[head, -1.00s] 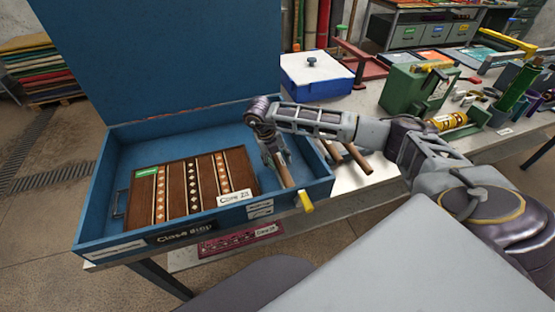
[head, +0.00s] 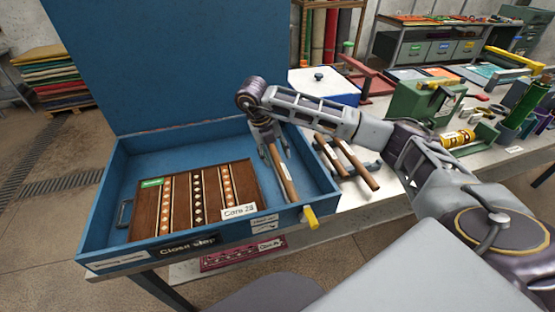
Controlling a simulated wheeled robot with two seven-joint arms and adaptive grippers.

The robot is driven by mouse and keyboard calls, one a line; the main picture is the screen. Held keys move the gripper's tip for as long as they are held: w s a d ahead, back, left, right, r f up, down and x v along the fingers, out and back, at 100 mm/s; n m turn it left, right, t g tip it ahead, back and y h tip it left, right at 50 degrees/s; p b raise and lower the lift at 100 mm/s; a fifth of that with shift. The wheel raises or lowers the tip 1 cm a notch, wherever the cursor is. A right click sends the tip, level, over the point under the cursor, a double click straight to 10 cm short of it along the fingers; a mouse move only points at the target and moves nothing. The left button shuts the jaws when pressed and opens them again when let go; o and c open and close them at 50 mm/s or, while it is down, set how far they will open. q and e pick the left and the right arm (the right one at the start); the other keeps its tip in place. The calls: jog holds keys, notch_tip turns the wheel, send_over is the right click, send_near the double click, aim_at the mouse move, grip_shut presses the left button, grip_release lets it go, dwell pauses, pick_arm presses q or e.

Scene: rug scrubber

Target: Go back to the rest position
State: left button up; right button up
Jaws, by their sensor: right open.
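My right arm reaches in from the right, and its gripper (head: 267,151) points down over the right end of the open blue case (head: 92,227). The gripper is open. A tool with a wooden handle (head: 286,178) lies in the case's right end, its far end at or behind the fingers. I cannot tell whether the fingers touch it. A brown patterned rug piece (head: 183,202) with a small white label card lies in the case, left of the handle. My left gripper is not in view.
The blue lid (head: 170,60) stands upright behind the case. Two wooden-handled tools (head: 352,163) lie on the bench just right of it, under my right forearm. A white-and-blue box (head: 325,85) and a green container (head: 420,103) stand farther back.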

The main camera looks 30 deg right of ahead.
jog(key=shift+r, duration=0.35)
jog(key=shift+r, duration=0.1)
dwell(0.4)
notch_tip(320, 180, up, 10)
jog(key=p, duration=1)
